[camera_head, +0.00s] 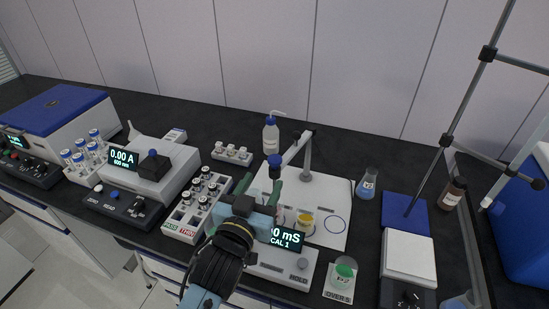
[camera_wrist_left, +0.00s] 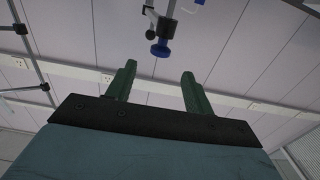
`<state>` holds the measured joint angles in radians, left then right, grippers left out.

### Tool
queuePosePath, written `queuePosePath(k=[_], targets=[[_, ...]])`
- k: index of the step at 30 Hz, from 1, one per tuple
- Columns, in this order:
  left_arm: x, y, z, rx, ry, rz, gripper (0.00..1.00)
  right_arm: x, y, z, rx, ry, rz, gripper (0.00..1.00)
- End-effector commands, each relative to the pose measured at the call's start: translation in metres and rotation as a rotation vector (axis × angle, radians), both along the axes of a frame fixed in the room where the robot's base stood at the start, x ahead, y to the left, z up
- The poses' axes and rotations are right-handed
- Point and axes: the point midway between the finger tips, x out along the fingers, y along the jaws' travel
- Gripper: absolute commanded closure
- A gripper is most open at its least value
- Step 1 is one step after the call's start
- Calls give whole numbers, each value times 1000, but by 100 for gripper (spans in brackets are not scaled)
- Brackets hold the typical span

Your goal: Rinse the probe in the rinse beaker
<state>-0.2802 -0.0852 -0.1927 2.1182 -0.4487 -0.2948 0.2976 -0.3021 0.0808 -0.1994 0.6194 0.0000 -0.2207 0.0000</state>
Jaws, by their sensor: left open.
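The probe (camera_head: 275,168), with a dark blue cap, hangs from a pale jointed arm (camera_head: 298,147) over a white board. My left gripper (camera_head: 260,188) is open, its green fingers just in front of and below the probe cap. In the left wrist view, the blue cap (camera_wrist_left: 160,48) shows beyond and between the open fingertips (camera_wrist_left: 158,75), apart from them. A yellow-topped cup (camera_head: 305,222) stands on the board (camera_head: 325,190). I cannot pick out the rinse beaker for certain; my left gripper hides part of the board. My right gripper is not in view.
A meter reading "CAL 1" (camera_head: 286,238) stands in front of the board, close to my left arm. A vial rack (camera_head: 197,205) is to the left. A wash bottle (camera_head: 271,135) and a blue flask (camera_head: 367,184) stand nearby.

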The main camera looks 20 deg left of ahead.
Motion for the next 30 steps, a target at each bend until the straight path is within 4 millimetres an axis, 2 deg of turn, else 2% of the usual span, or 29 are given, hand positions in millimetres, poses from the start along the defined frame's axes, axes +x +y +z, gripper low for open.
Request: queuePosePath(k=[3, 9, 15, 27, 28, 30], targets=[[24, -1, 2, 2, -2, 0, 48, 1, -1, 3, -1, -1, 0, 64], [60, -2, 1, 2, 1, 0, 48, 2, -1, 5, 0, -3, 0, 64], [84, -3, 0, 1, 1, 0, 48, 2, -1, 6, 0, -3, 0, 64], [91, -3, 0, 1, 2, 0, 48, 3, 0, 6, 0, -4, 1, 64], [91, -3, 0, 1, 2, 0, 49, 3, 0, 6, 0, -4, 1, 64], [91, -3, 0, 1, 2, 0, 58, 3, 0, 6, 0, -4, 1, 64]])
